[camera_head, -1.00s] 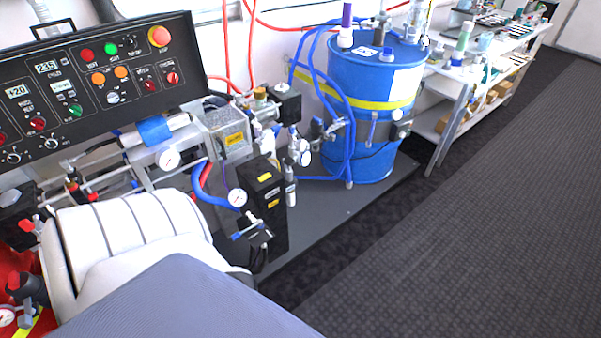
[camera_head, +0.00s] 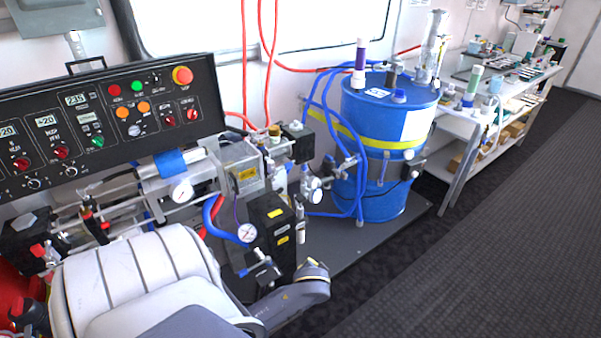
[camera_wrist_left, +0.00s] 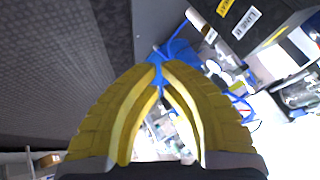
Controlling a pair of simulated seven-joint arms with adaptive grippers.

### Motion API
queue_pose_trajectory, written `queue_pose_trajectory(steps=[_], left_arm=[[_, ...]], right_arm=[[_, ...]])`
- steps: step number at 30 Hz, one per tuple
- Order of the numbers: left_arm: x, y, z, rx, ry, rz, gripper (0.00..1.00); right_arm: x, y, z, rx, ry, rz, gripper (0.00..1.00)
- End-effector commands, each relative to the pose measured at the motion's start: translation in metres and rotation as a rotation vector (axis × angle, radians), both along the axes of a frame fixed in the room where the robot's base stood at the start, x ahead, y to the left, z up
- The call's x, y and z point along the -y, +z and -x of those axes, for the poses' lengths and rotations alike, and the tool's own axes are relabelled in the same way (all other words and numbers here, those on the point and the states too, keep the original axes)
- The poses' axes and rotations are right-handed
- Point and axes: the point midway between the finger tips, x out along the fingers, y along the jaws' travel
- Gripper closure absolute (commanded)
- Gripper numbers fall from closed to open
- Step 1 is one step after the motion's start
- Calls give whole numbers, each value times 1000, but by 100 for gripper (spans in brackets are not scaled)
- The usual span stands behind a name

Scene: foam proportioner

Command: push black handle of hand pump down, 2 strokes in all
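I cannot single out the hand pump with its black handle for certain. A dark upright fitting (camera_head: 392,75) stands on top of the blue drum (camera_head: 372,195) in the head view, beside a purple-topped tube (camera_head: 360,62). My left gripper (camera_wrist_left: 160,68) shows in the left wrist view as two yellow fingers whose tips meet, with nothing visible held between them. My right gripper is in neither current view.
A black control panel (camera_head: 130,158) and gauges with hoses fill the left. A black box (camera_head: 268,235) with yellow labels stands at the middle. A shelf bench (camera_head: 470,135) with bottles is at the back right. The dark floor (camera_head: 480,260) at right is clear.

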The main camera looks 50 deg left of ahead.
Motion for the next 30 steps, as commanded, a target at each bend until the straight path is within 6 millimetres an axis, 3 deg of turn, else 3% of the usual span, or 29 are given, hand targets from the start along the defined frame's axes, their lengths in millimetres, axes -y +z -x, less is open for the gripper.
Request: queue_pose_trajectory(steps=[1, 6, 15, 24, 30], left_arm=[[-16, 6, -18, 31, 63, 16, 100], [-68, 18, -64, 139, 307, 105, 100], [-166, 53, -135, 356, 758, 284, 100], [-256, 98, -179, 582, 1201, 473, 100], [-294, 122, -191, 691, 1406, 567, 100]], right_arm=[[1, 0, 0, -1, 0, 0, 56], [1, 0, 1, -1, 1, 1, 56], [1, 0, 0, -1, 1, 1, 56], [1, 0, 0, 0, 1, 1, 56], [0, 0, 0, 0, 1, 0, 56]])
